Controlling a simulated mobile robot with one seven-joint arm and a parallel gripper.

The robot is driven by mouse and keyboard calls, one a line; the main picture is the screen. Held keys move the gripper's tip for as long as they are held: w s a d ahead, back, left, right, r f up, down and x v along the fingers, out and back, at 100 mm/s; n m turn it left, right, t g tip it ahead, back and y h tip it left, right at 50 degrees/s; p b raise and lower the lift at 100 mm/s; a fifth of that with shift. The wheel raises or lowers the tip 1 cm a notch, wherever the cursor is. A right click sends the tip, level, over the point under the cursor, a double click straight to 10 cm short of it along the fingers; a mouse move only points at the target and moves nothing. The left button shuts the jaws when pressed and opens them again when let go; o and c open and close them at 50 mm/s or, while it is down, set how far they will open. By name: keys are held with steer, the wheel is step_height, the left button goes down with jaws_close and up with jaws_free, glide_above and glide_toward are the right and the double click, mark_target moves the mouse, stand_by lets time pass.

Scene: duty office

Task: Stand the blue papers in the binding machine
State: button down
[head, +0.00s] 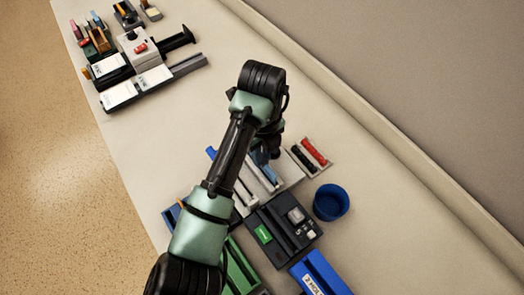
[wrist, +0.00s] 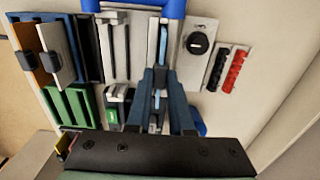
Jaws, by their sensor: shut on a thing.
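The blue papers (wrist: 163,42) show in the wrist view as a thin, light-blue upright edge between my fingers. In the head view they show as a pale blue strip (head: 268,172) below my wrist. My gripper (wrist: 162,76) is shut on them. The binding machine (wrist: 115,45) is the pale grey unit with a long slot, a round black dial (wrist: 197,43) and a blue bar (wrist: 130,5). The papers are over the machine, roughly in line with its length. I cannot tell whether their lower edge is inside the slot. My arm hides part of the machine in the head view.
Red (head: 314,151) and black combs lie at the machine's right. A dark device with a green label (head: 263,233), a blue cup (head: 331,202) and a blue punch (head: 318,275) stand nearby. A green rack (wrist: 68,105) is at left. The middle table is clear.

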stand_by(0.3)
steer(key=c, duration=0.7)
jaws_free()
step_height(320, 180, up, 9)
steer(key=p, duration=0.8)
